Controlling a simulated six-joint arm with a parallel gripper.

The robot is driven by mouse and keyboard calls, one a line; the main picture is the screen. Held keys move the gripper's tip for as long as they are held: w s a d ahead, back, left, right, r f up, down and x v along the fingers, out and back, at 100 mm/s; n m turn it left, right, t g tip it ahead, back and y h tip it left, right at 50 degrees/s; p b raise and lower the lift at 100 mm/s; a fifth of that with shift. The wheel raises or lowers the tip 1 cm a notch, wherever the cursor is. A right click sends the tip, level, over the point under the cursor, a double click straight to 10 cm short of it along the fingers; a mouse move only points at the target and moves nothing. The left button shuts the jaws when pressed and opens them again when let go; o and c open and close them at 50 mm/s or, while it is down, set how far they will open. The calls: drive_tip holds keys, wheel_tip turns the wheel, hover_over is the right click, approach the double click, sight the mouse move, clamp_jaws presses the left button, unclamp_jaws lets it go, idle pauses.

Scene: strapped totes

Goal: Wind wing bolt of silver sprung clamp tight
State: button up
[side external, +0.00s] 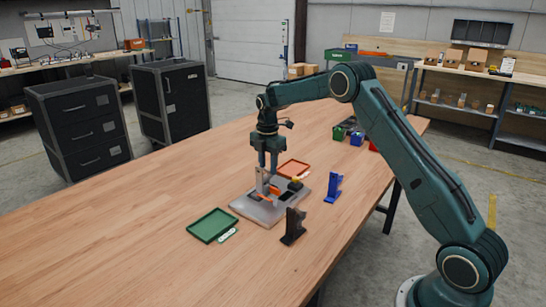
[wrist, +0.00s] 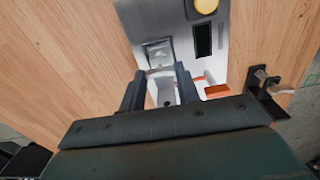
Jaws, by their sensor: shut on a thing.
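My gripper (side external: 268,172) points straight down over the grey fixture plate (side external: 250,209). Its fingers are at the top of the upright silver sprung clamp (side external: 260,181). In the wrist view my gripper (wrist: 160,76) has its two dark fingers on either side of a pale silver part, part of the silver clamp (wrist: 162,90). The jaws are shut on its wing bolt, which is mostly hidden between the fingers. I cannot tell the angle of its wings or how far the bolt is wound in. Orange parts (side external: 267,195) lie beside the clamp on the plate.
A yellow knob (side external: 296,180) is at the plate's far right. A blue stand (side external: 333,187) and a black stand (side external: 293,226) stand right and in front. A green tray (side external: 212,225) lies left, an orange tray (side external: 293,168) behind. The table's left side is clear.

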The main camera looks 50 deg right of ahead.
drive_tip(key=shift+m, duration=0.6)
drive_tip(key=m, duration=0.2)
drive_tip(key=shift+m, duration=0.4)
drive_tip(key=m, duration=0.3)
drive_tip(key=shift+m, duration=0.4)
drive_tip(key=m, duration=1)
drive_tip(key=shift+m, duration=0.4)
drive_tip(key=m, duration=0.3)
drive_tip(key=shift+m, duration=0.3)
drive_tip(key=m, duration=0.3)
drive_tip(key=shift+m, duration=2.2)
